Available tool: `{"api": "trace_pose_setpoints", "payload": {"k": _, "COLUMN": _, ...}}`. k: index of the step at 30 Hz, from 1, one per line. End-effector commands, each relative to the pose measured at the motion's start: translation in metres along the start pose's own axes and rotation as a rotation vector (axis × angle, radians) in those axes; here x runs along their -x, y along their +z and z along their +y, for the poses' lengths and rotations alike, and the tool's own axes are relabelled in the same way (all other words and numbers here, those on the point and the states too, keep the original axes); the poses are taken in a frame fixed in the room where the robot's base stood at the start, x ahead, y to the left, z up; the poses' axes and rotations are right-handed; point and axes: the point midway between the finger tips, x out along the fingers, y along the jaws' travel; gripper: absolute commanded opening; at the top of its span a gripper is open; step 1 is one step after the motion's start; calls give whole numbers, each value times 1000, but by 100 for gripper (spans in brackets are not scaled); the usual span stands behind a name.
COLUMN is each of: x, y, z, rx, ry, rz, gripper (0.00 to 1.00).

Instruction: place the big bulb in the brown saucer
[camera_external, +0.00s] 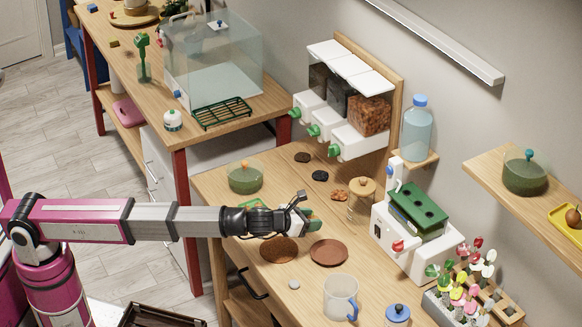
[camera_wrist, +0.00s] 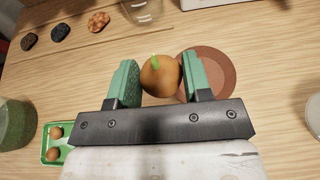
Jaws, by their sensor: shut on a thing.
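The big bulb (camera_wrist: 160,77), round and orange-brown with a green sprout, is between the green finger pads of my gripper (camera_wrist: 160,84) in the wrist view. My gripper is shut on it above the table. In the external view my gripper (camera_external: 306,214) hides the bulb. Two round saucers lie on the table there: a darker, brown one (camera_external: 278,252) just below my gripper in the picture, and a reddish-brown one (camera_external: 328,253) to its right. The wrist view shows one reddish-brown saucer (camera_wrist: 224,80), partly hidden behind the bulb and right finger.
A green tray (camera_wrist: 47,155) with two smaller bulbs lies at lower left in the wrist view, beside a green pot (camera_external: 245,177). A clear jug (camera_external: 340,297) stands in front of the saucers; a white machine (camera_external: 405,245) stands to the right.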

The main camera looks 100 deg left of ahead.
Motion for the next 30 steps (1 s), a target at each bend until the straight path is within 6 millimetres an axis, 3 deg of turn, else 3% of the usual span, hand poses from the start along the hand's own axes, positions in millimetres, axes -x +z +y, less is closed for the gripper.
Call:
{"api": "trace_pose_setpoints", "payload": {"k": 3, "x": -5, "y": -13, "z": -26, "rx": -2, "ry": -1, "rz": 1, "gripper": 22}}
{"api": "trace_pose_setpoints", "payload": {"k": 9, "x": -9, "y": -28, "z": -50, "rx": 0, "ry": 0, "rz": 0, "gripper": 22}}
{"api": "trace_pose_setpoints", "payload": {"k": 16, "x": -12, "y": -39, "z": -54, "rx": 1, "ry": 1, "rz": 1, "gripper": 22}}
{"api": "trace_pose_setpoints", "payload": {"k": 24, "x": -24, "y": -68, "z": -54, "rx": 0, "ry": 1, "rz": 1, "gripper": 22}}
{"api": "trace_pose_setpoints", "payload": {"k": 30, "x": -24, "y": -68, "z": -54, "rx": 1, "ry": 1, "rz": 0, "gripper": 22}}
